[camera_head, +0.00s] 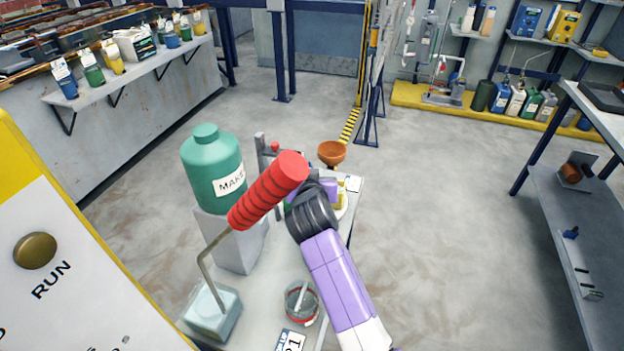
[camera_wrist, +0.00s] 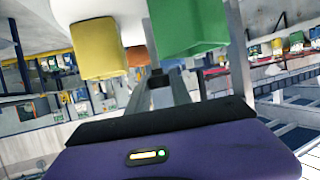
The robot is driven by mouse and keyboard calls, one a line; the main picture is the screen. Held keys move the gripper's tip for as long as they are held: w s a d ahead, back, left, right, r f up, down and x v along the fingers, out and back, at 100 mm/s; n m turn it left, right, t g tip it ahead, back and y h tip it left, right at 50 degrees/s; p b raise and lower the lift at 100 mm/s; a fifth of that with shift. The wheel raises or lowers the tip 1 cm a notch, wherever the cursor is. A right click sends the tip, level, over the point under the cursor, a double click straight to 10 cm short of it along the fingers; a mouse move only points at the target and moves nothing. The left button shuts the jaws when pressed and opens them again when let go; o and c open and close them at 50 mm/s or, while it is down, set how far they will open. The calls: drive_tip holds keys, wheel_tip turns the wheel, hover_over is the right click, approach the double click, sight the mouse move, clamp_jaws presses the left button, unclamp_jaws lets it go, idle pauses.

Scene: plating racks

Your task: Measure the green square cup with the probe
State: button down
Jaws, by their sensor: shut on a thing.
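The green square cup (camera_wrist: 188,28) is large at the top of the wrist view, just beyond my fingertips. A yellow square cup (camera_wrist: 98,48) is to its left, and part of an orange one (camera_wrist: 138,56) shows between them. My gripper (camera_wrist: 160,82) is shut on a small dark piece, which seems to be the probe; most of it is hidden. I cannot tell whether it touches the green cup. In the head view my gripper (camera_head: 318,188) is at the far end of the bench, mostly hidden by my wrist and a red handle, with a bit of yellow cup (camera_head: 340,201) beside it.
A green jug (camera_head: 212,168) stands on a grey block at the left of the bench. A bent rod with a red grip (camera_head: 268,190) rises in front. A small pot (camera_head: 301,303) is near the front, an orange bowl (camera_head: 331,152) at the far end.

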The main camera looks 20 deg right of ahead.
drive_tip(key=shift+f, duration=0.15)
idle(0.5)
drive_tip(key=c, duration=1.1)
unclamp_jaws()
drive_tip(key=shift+c, duration=0.2)
drive_tip(key=shift+s, duration=0.1)
drive_tip(key=b+v, duration=0.1)
drive_tip(key=v, duration=0.6)
drive_tip(key=shift+s+a+r, duration=0.25)
drive_tip(key=shift+r, duration=0.05)
